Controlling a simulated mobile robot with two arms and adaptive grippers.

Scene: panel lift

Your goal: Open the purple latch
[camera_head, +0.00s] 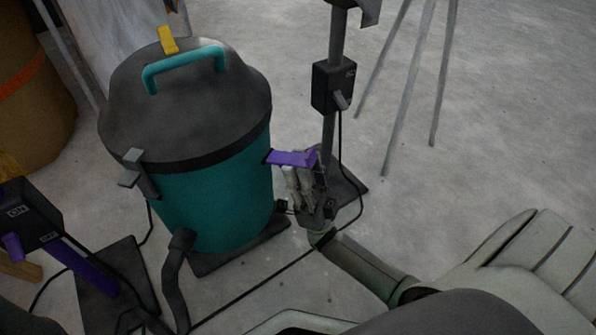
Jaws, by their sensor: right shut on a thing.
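The purple latch (287,158) is on the right side of a teal drum (215,195) with a dark grey lid (190,105). It sticks out to the right from just below the lid's rim, and its outer end turns up. My right gripper (305,172) reaches up from below and is shut on the outer part of the latch. The fingers hide the underside of the latch there. My left gripper is not in view.
A grey latch (138,172) is on the drum's left front. A black switch box (333,86) on a stand is close behind my right gripper. Another box (28,222) marked ON stands at left. A black cable (262,285) crosses the floor. Open floor lies at right.

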